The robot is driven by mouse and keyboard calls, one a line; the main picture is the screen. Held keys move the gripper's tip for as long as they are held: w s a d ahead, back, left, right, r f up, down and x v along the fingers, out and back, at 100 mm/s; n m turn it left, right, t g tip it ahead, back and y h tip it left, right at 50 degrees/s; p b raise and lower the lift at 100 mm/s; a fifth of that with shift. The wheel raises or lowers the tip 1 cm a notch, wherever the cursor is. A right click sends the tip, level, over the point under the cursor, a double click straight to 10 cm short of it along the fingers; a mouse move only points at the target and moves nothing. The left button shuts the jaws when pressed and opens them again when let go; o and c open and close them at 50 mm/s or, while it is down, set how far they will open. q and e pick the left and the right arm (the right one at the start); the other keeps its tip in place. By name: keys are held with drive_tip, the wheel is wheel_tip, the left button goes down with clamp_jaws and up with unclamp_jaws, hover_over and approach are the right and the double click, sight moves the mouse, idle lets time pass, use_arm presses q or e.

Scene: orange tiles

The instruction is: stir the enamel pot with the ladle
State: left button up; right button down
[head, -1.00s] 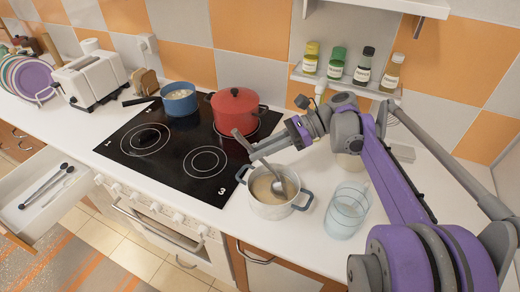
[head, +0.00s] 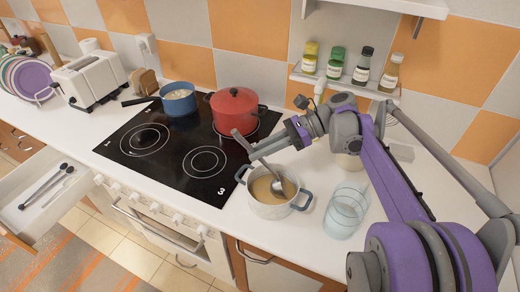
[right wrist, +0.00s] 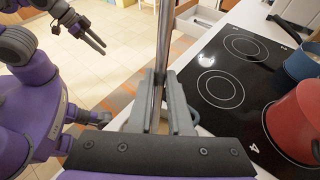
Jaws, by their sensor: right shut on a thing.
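The enamel pot (head: 268,210) is white with dark side handles and stands on the counter just right of the hob. It holds a brownish liquid. The metal ladle (head: 241,139) leans in it, its bowl in the liquid near the right inner side and its handle rising to the upper left. My right gripper (head: 256,152) is shut on the ladle's handle above the pot. In the right wrist view the ladle handle (right wrist: 159,50) runs upright between the fingers (right wrist: 162,85). My left gripper (right wrist: 98,42) shows there, empty, fingers apart, away from the pot.
A clear glass (head: 346,211) stands close to the pot's right. The black hob (head: 170,160) carries a red pot (head: 236,111) and a blue saucepan (head: 179,101). A shelf (head: 345,84) of bottles hangs behind. An open drawer (head: 30,190) is at the left.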

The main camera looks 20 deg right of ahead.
sight(243, 139)
drive_tip(key=shift+s+a, duration=0.15)
use_arm(q)
drive_tip(key=shift+r, duration=0.1)
use_arm(e)
drive_tip(key=shift+r, duration=0.1)
